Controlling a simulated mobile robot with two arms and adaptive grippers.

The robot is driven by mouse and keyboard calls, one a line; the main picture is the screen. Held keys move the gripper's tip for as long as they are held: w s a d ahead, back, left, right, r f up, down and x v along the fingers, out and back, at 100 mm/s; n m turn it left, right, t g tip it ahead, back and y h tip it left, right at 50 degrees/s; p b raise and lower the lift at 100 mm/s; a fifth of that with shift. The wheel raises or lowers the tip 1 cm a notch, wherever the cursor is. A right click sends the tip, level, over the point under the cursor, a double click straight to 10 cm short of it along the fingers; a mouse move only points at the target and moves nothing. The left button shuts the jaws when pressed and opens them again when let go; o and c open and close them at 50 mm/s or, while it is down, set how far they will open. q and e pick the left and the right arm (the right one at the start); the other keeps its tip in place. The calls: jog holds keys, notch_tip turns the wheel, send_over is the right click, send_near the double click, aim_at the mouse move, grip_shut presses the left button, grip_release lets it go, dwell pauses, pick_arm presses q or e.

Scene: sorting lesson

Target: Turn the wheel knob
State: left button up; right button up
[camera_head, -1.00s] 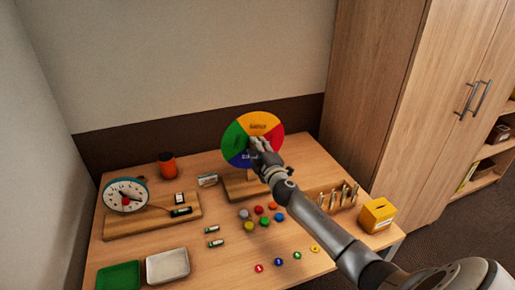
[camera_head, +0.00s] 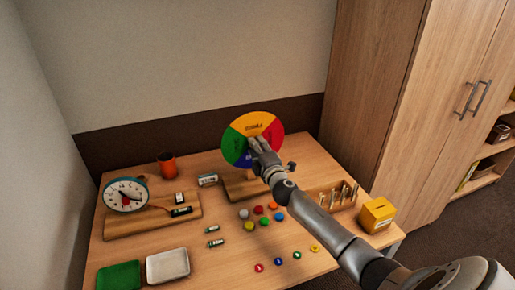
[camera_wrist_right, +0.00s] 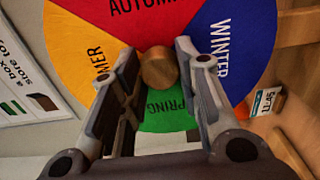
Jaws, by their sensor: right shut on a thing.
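The season wheel (camera_head: 240,124) is a round disc with yellow, red, blue and green sectors, standing upright on a wooden base (camera_head: 236,187) at the back of the table. In the head view yellow is at the top, red at the right, green at the left. The round wooden wheel knob (camera_wrist_right: 158,69) sits at the disc's centre in the right wrist view. My right gripper (camera_head: 256,144) reaches the disc's front; in the wrist view its fingers (camera_wrist_right: 157,55) are on either side of the knob, shut on it. In the head view the gripper hides the knob and part of the blue sector.
Coloured counters (camera_head: 264,222) lie in front of the wheel. A peg block (camera_head: 322,204) and yellow box (camera_head: 377,215) are at the right, near my arm.

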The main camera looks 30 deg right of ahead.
jog(key=o, duration=1)
jog(key=shift+o, duration=0.2)
jog(key=v, duration=1.2)
